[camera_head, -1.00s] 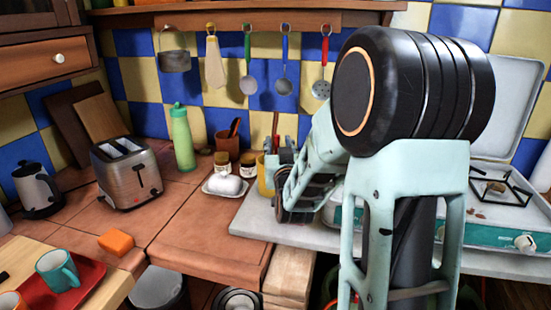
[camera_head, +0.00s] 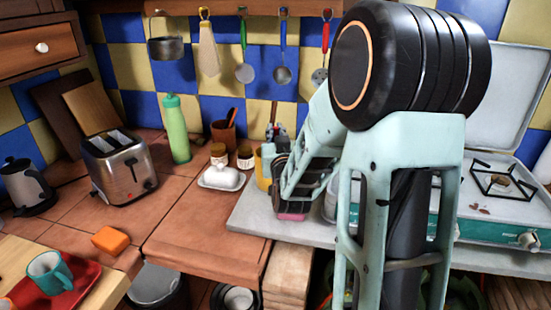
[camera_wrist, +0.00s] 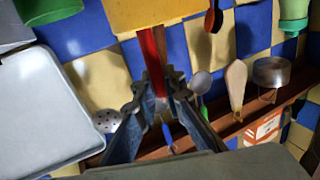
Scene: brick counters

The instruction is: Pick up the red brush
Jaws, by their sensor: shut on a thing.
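The red brush (camera_wrist: 150,60) shows in the wrist view as a narrow red handle sticking out of the yellow cup (camera_wrist: 172,10), which appears at the top of the picture. My gripper (camera_wrist: 160,98) is closed around the handle's end, with a finger on each side. The brush's other end is hidden in the cup. In the head view the yellow cup (camera_head: 263,170) stands beside my wrist, partly covered by it.
A brown pot (camera_head: 223,136) with a spoon, several jars and a white butter dish (camera_head: 221,178) stand left of the cup. A green bottle (camera_head: 177,130) and toaster (camera_head: 118,165) are farther left. A camping stove (camera_head: 500,215) is on the right. Utensils hang behind.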

